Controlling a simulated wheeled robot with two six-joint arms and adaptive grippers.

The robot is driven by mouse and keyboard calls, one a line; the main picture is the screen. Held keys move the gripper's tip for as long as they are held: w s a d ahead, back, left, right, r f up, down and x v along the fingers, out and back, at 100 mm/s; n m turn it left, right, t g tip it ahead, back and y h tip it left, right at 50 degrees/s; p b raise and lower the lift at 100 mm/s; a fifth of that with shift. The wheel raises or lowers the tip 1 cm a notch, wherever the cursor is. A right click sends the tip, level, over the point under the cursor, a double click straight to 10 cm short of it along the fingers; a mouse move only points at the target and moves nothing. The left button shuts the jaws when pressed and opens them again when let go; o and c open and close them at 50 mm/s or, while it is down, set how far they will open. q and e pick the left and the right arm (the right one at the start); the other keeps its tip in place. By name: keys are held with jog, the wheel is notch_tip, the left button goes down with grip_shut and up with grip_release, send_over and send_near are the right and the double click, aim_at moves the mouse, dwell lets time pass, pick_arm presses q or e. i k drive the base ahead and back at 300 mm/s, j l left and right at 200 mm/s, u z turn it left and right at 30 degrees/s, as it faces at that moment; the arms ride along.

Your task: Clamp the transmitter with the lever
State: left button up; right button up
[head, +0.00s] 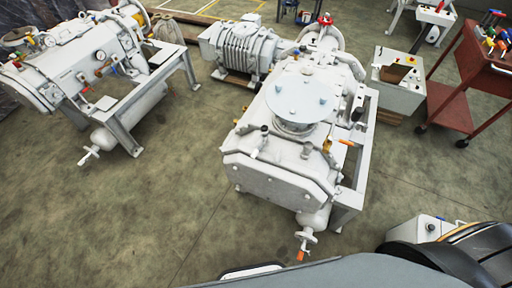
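A large white screw vacuum pump (280,170) stands in the middle of the head view on a grey frame. A round flat plate (300,98) sits on its top. A small orange handle (347,142) shows at its right side, and another orange-tipped handle (300,255) hangs low at its front. I cannot tell which part is the transmitter or which handle is the lever. Neither of my grippers is in view.
A second white machine (80,65) with gauges stands at the left. A ribbed motor unit (240,48) is behind the pump. A control box (398,85) and a red tool cart (470,85) stand at the right. Open floor (160,200) lies at left front.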

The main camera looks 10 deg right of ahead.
aim_at(258, 145)
jog(key=j+z, duration=0.35)
jog(key=j, duration=0.85)
jog(key=j+z, duration=0.3)
jog(key=j, duration=0.9)
